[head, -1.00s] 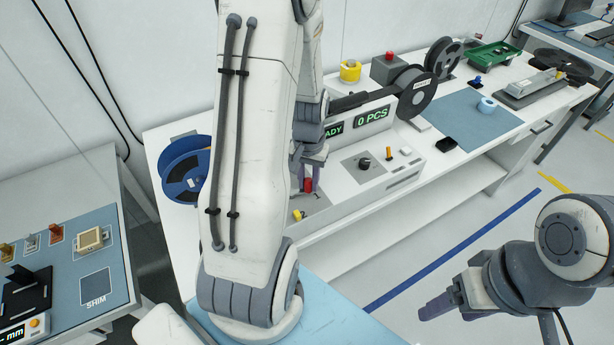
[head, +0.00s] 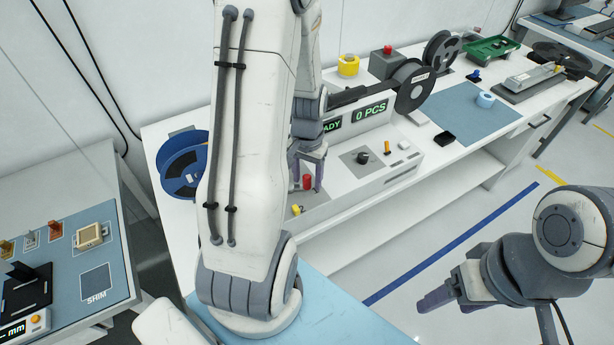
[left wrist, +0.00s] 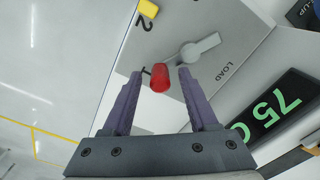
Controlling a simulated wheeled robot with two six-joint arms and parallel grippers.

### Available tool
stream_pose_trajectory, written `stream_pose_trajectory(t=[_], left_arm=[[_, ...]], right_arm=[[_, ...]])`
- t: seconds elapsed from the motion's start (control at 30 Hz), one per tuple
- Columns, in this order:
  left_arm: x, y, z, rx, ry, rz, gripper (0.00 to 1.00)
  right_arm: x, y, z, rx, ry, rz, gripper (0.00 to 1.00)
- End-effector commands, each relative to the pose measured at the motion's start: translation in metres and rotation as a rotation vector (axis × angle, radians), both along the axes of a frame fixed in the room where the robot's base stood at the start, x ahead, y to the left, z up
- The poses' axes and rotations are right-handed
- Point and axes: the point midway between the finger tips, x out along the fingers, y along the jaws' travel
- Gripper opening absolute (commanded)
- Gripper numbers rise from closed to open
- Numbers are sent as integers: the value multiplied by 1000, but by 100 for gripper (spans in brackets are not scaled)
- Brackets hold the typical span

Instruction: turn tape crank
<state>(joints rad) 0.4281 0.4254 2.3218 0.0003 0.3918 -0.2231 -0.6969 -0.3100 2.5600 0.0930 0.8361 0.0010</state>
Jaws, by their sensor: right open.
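The tape crank shows as a red knob (head: 308,182) on the counting machine; in the left wrist view the red knob (left wrist: 158,78) is near a grey lever (left wrist: 199,48) beside the word LOAD. My left gripper (head: 306,184) is over it, and in the left wrist view its purple fingers (left wrist: 162,72) are open, one on each side of the red knob. I cannot tell whether they touch it. My right gripper (head: 436,300) is open and empty over the floor, far from the machine.
The machine's front panel (head: 378,160) has a black knob and an orange switch. A blue reel (head: 183,165) stands to the left and a dark reel (head: 414,88) behind the machine. A yellow block (head: 296,210) sits just in front of the crank. A blue mat (head: 465,118) lies to the right.

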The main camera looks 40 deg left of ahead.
Motion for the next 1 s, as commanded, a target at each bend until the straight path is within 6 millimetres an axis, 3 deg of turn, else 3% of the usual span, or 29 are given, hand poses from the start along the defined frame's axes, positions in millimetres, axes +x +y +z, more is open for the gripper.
stream_pose_trajectory(t=[0.37, 0.8, 1.0], left_arm=[[0, 0, 8, 0, -2, 1, 58], [1, 0, 87, 2, -4, 0, 58], [0, 0, 103, 0, -1, 0, 58]], right_arm=[[0, 0, -1, 0, 0, 0, 69], [0, 0, -6, 0, 0, 0, 69], [0, 0, -7, 0, 0, 0, 69]])
